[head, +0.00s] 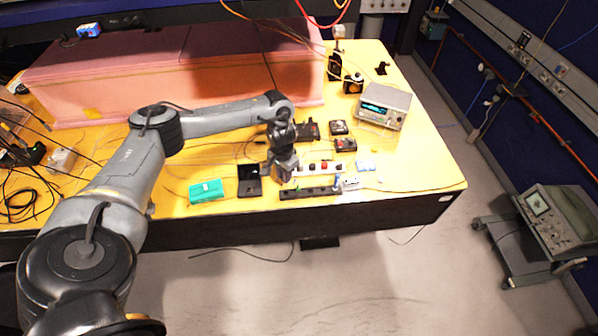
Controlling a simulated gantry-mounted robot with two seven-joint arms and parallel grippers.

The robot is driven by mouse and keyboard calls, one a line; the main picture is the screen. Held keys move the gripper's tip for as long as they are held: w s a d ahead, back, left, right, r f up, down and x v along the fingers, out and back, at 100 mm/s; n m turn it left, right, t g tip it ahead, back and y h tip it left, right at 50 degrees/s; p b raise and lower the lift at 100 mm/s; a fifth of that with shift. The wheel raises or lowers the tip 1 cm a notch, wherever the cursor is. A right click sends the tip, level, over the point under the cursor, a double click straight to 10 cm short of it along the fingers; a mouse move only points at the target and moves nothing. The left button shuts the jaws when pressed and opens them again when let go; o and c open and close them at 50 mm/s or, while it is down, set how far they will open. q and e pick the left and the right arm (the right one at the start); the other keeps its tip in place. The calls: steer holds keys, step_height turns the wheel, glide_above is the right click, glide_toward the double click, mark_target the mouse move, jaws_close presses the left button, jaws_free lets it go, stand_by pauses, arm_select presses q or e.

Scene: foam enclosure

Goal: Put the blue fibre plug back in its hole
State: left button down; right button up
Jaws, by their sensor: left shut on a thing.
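My left gripper (284,176) points down over the front part of the yellow table, at the left end of a white strip with red and black knobs. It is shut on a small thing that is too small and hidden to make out. Just in front lies a long dark bar (322,191). A small blue piece (338,181) stands upright at the bar's right part, and a small green piece (298,186) shows near its left part. I cannot tell whether the blue piece is the fibre plug. The holes are too small to see. My right gripper is not in view.
Left of the bar are an open black box (249,190) and a green box (206,191). Small black devices (345,145) stand behind. A grey instrument (384,106) is at the right, and pink foam (180,65) fills the back. The table's right front corner is mostly clear.

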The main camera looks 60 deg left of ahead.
arm_select(q)
steer(key=shift+d, duration=0.1)
stand_by(0.5)
steer(key=shift+s+p, duration=0.1)
steer(key=shift+p, duration=0.5)
steer(key=shift+f+b, duration=0.65)
steer(key=shift+f, duration=1)
steer(key=shift+f+b, duration=0.3)
steer(key=shift+f, duration=0.6)
steer(key=shift+f, duration=0.55)
steer(key=shift+f+b, duration=0.55)
steer(key=shift+f, duration=0.2)
